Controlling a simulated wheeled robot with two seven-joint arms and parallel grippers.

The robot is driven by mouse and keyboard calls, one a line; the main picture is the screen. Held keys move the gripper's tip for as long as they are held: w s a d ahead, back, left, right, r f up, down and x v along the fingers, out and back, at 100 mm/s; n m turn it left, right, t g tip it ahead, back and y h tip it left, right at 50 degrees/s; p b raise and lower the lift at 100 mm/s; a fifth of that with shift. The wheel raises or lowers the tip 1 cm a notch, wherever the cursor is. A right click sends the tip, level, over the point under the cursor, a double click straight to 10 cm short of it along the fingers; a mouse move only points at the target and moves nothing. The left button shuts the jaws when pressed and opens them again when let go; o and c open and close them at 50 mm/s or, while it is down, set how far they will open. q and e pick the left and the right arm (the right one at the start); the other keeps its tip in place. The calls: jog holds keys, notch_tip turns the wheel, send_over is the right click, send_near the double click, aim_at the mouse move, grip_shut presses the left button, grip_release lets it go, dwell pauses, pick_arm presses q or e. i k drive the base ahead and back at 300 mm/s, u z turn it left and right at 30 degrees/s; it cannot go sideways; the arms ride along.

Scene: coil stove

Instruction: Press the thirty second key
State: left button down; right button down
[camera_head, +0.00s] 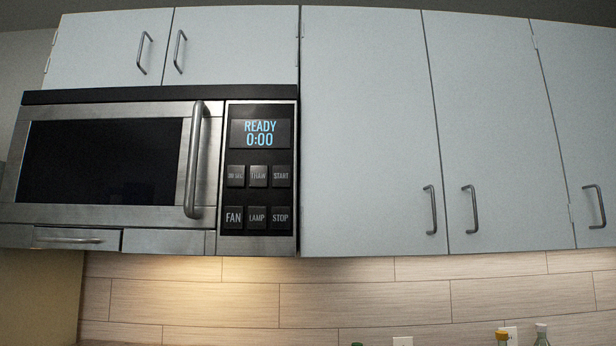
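A stainless microwave (105,213) with a dark door window hangs under the upper cabinets at the left. Its black control panel (259,195) is right of the vertical door handle (194,160). The display (260,133) reads READY 0:00. The thirty second key (235,176), with small lettering that looks like 30 SEC, is at the left of the upper key row. THAW (258,176) and START (281,176) are to its right. FAN (233,217), LAMP (257,217) and STOP (280,217) form the lower row. Neither of my grippers is in view.
Closed pale upper cabinets (365,120) with bar handles fill the right and the space above the microwave. A tiled backsplash (350,300) runs below. Bottle tops (502,337) show at the bottom right edge. The space before the panel looks clear.

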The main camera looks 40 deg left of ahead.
aim_at(236, 175)
jog(key=z, duration=0.65)
jog(key=k, duration=0.85)
jog(key=u, duration=1.45)
jog(key=i, duration=0.5)
